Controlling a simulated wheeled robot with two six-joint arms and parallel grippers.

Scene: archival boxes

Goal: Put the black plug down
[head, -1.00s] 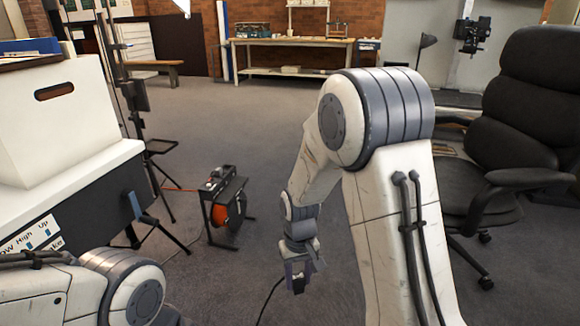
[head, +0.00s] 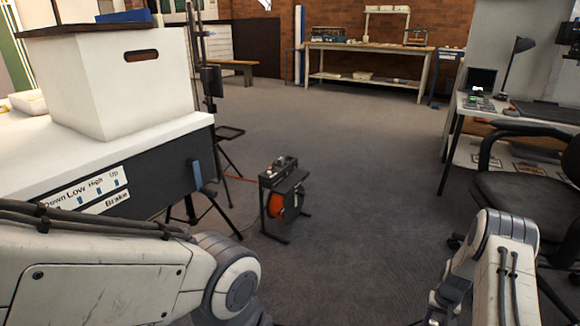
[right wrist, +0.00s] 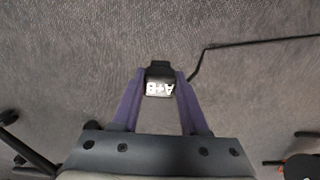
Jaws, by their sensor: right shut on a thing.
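The black plug (right wrist: 159,68) is held between the two purple fingers of my right gripper (right wrist: 160,84) in the right wrist view. It carries a white label with dark letters, and a thin black cable (right wrist: 260,42) runs from near it off to the right. Grey carpet lies beneath it; its height above the floor I cannot tell. In the head view my right arm is low at the bottom right, with its end partly cut off by the lower edge. My left arm crosses the bottom left; its gripper is out of the picture.
A cable reel (head: 285,204) stands on the carpet ahead, beside tripod legs (head: 212,205). A table (head: 110,150) with a white archival box (head: 135,85) is at left. A black chair (head: 530,185) and a desk (head: 520,112) are at right. Open carpet lies between.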

